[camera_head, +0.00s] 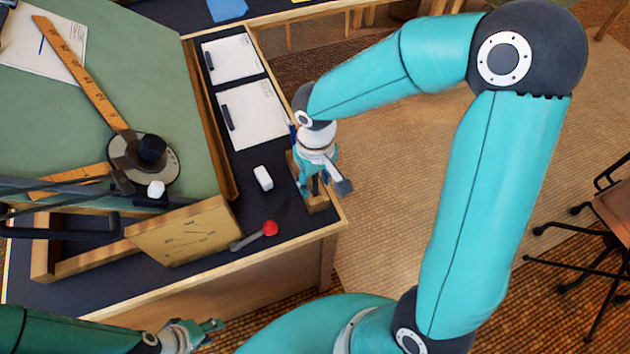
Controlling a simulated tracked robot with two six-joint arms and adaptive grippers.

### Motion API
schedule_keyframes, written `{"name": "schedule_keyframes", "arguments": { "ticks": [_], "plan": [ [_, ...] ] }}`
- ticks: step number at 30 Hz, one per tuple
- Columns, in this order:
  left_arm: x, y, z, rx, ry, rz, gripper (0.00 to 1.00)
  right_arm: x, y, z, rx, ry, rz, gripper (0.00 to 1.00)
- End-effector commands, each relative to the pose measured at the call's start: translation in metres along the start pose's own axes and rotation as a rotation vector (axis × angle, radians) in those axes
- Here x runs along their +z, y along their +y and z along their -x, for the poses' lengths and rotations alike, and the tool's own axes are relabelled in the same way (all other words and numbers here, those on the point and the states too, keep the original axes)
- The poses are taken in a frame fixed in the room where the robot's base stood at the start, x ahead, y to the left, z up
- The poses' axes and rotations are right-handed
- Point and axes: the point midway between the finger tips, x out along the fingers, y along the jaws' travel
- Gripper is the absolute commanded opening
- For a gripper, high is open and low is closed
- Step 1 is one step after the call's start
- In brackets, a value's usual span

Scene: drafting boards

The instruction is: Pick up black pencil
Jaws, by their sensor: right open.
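My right gripper (312,192) points down at the desk's right edge, over a small wooden block (318,207). It is open. A thin dark upright shape (315,185) shows between its fingers; it may be the black pencil, but it is too small and covered to be sure. A blue thin tip (292,130) shows just behind the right wrist. My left gripper (196,335) is low in the picture, in front of the desk and away from the block; its finger gap is unclear.
A white eraser (263,178) and a red-ended tool (268,228) lie on the dark desktop. Clipped papers (252,113) lie behind.

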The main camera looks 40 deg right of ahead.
Motion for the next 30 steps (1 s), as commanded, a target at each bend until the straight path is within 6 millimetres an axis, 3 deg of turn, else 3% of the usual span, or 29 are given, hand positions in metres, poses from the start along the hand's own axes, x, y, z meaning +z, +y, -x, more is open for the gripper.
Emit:
{"name": "schedule_keyframes", "arguments": {
  "ticks": [6,15,30],
  "plan": [
    [0.0,0.0,0.0,0.0,0.0,0.0,0.4,0.0,0.0,-0.0011,0.0,0.0,0.0,0.45],
    [0.0,0.0,0.0,0.0,0.0,0.0,0.4,-0.0002,-0.0002,-0.0008,0.0,0.0,0.0,0.01],
    [0.0,0.0002,0.0007,0.0,0.0,0.0,0.4,-0.0007,0.0,0.0054,0.0,0.002,-0.001,0.01]
  ]
}}
